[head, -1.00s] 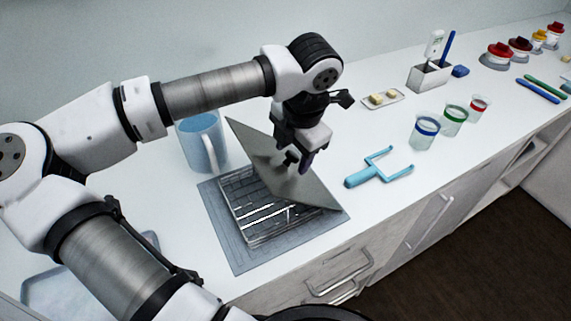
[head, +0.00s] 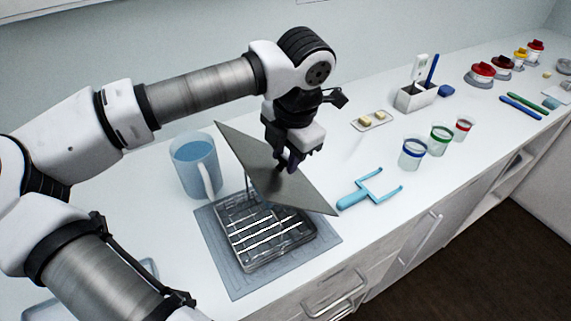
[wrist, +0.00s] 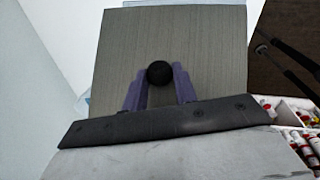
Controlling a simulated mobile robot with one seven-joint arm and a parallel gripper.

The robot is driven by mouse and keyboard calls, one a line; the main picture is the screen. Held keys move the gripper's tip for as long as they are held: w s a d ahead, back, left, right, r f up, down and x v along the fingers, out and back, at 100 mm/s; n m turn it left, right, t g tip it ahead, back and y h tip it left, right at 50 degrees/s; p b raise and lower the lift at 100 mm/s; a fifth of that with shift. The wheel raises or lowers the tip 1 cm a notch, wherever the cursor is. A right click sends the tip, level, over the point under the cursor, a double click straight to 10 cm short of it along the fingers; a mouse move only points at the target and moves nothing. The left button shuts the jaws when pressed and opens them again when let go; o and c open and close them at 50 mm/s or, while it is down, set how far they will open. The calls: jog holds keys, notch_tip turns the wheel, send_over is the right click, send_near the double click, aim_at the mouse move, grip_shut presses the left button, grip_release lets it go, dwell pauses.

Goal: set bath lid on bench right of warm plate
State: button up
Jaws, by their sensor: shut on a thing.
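The bath lid is a flat grey metal square (head: 297,193) with a black knob (wrist: 159,73). My gripper (head: 288,163) is shut on the knob and holds the lid tilted in the air, its right corner lower. The lid is above and behind the open bath (head: 300,240), a clear tray with a rack inside. The bath stands on the flat blue-grey warm plate (head: 237,285) on the white bench. The lid hides the bath's back right part. In the wrist view the purple fingers sit on both sides of the knob.
A blue pitcher (head: 193,165) stands close left of the lid. A blue two-pronged fork (head: 352,199) lies right of the plate, near the lid's right corner. Several jars, including a blue-banded one (head: 412,154), stand farther right. A small dish (head: 372,121) lies behind.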

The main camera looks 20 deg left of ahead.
aim_at(286, 159)
notch_tip(286, 159, up, 16)
jog(key=p, duration=0.2)
jog(key=shift+f, duration=0.15)
jog(key=shift+f, duration=0.1)
